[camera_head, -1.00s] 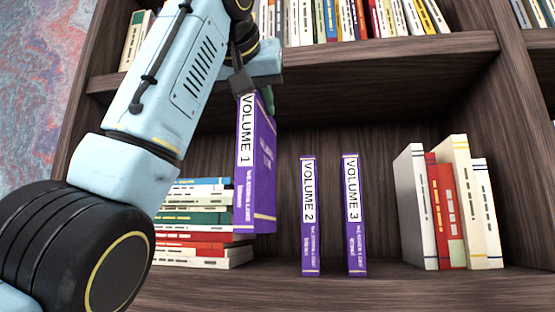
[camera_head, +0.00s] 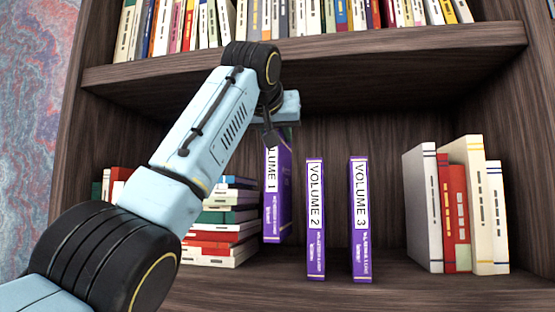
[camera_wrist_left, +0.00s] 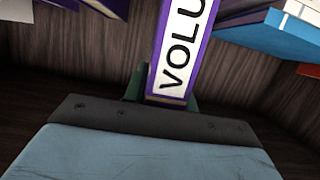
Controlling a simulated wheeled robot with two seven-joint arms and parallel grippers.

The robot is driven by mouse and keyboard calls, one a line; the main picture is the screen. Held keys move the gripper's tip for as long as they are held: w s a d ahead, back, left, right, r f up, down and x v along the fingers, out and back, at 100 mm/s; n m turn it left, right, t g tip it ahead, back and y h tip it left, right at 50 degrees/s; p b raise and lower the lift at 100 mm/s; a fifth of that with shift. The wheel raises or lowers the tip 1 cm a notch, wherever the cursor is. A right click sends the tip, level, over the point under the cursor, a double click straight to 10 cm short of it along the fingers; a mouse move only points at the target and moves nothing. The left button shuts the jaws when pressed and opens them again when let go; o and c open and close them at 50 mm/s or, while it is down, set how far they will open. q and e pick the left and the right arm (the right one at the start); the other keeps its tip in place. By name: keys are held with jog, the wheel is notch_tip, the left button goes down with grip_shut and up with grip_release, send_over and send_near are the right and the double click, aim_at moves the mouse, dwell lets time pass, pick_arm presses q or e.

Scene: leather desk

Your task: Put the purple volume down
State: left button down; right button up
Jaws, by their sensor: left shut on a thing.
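The purple Volume 1 (camera_head: 278,205) hangs upright from my left gripper (camera_head: 272,140), which is shut on its top end. It is above the shelf board, its lower edge a little higher than the bases of its neighbours. It also shows in the left wrist view (camera_wrist_left: 183,55), with its spine label running up from the jaws (camera_wrist_left: 160,88). Purple Volume 2 (camera_head: 315,220) and purple Volume 3 (camera_head: 360,220) stand upright to its right, with a gap between them. My gripper covers part of Volume 1's top. My right gripper is not in view.
A pile of flat books (camera_head: 225,225) lies left of Volume 1, close to it. Upright books (camera_head: 455,210) stand at the right. The shelf board above (camera_head: 400,45) holds a row of books. The shelf floor (camera_head: 385,285) is clear between Volume 3 and the right books.

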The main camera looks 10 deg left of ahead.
aim_at(277, 156)
pick_arm(q)
jog(key=shift+s+f, duration=0.1)
jog(key=shift+f, duration=2.3)
jog(key=shift+w+f, duration=0.25)
jog(key=shift+f, duration=0.2)
jog(key=shift+s+f, duration=0.1)
jog(key=shift+f, duration=0.2)
jog(key=c, duration=1.1)
grip_release()
jog(key=shift+c, duration=0.2)
jog(key=shift+r, duration=0.15)
